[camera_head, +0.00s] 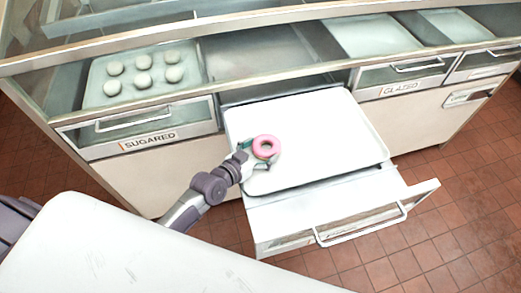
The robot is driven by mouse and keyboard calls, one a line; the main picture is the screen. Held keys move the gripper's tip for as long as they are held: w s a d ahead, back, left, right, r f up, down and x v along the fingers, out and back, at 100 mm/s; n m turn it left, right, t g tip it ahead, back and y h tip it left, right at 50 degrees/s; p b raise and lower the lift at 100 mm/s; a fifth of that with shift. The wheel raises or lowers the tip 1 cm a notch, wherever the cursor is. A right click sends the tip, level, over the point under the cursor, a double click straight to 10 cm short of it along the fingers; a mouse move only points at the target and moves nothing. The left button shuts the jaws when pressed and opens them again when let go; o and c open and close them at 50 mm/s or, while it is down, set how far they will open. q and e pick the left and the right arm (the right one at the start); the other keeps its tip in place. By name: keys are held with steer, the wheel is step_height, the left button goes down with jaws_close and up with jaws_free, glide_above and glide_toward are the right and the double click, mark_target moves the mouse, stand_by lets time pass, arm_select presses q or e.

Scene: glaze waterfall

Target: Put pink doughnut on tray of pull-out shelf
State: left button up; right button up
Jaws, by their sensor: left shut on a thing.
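The pink doughnut (266,146) is a glossy ring at the left part of the white tray (320,135) in the head view. The tray sits on the pulled-out shelf (330,210), which stands open from the cabinet front. My left gripper (260,158) is shut on the doughnut at its lower left side, over the tray. I cannot tell whether the doughnut touches the tray or is held just above it. My right gripper is out of view.
A compartment marked SUGARED (150,140) at left holds several pale buns on a tray (100,101). The drawer marked GLAZED (402,88) is closed at right. A white surface (130,250) fills the lower left. The rest of the pulled-out tray is clear.

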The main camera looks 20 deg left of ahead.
arm_select(q)
steer(key=shift+f, duration=0.1)
steer(key=o, duration=0.9)
steer(key=shift+r, duration=0.3)
steer(key=v, duration=1)
steer(key=shift+s+f, duration=0.1)
steer(key=shift+s, duration=0.2)
steer(key=shift+s+a+r, duration=0.3)
steer(key=shift+s+a, duration=0.05)
steer(key=shift+s, duration=0.25)
